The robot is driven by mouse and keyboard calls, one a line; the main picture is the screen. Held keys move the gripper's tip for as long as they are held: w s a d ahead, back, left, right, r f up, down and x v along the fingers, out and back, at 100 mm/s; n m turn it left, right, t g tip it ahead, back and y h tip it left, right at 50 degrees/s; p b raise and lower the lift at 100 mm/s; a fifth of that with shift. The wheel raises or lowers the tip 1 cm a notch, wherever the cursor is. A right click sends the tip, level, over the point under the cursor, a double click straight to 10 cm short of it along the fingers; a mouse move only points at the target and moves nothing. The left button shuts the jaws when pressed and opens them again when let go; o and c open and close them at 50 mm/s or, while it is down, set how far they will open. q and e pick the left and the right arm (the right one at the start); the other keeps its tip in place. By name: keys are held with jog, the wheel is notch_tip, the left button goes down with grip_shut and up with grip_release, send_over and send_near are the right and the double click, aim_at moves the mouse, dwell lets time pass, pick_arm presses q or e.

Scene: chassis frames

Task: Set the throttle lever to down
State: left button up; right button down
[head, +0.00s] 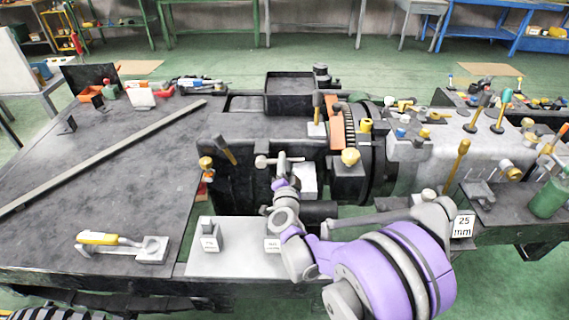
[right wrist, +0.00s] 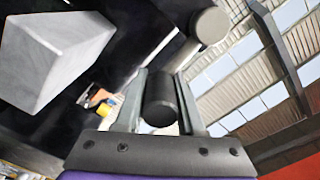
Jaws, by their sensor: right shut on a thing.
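My right gripper (head: 282,163) is at the front of the dark machine block in the middle of the head view, with my purple and grey arm reaching up to it from the lower right. In the right wrist view, its two grey fingers (right wrist: 160,103) are shut on a dark cylindrical handle (right wrist: 160,98), whose rounded end faces the camera. No label shows on this handle, so I cannot read from the frames that it is the throttle lever. My gripper hides most of it in the head view. My left gripper is not in view.
A small labelled block (head: 210,234) stands on the light plate. Several knobbed levers, including a tall yellow one (head: 457,162), rise at the right. The dark bench top (head: 120,180) is mostly clear.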

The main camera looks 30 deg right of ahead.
jog(key=shift+f+m+b, duration=0.5)
jog(key=shift+f+m, duration=0.15)
jog(key=shift+m, duration=0.35)
jog(key=c, duration=0.5)
grip_release()
jog(key=shift+s, duration=0.1)
jog(key=v, duration=1)
jog(key=shift+s+a, duration=0.25)
jog(key=shift+s, duration=0.05)
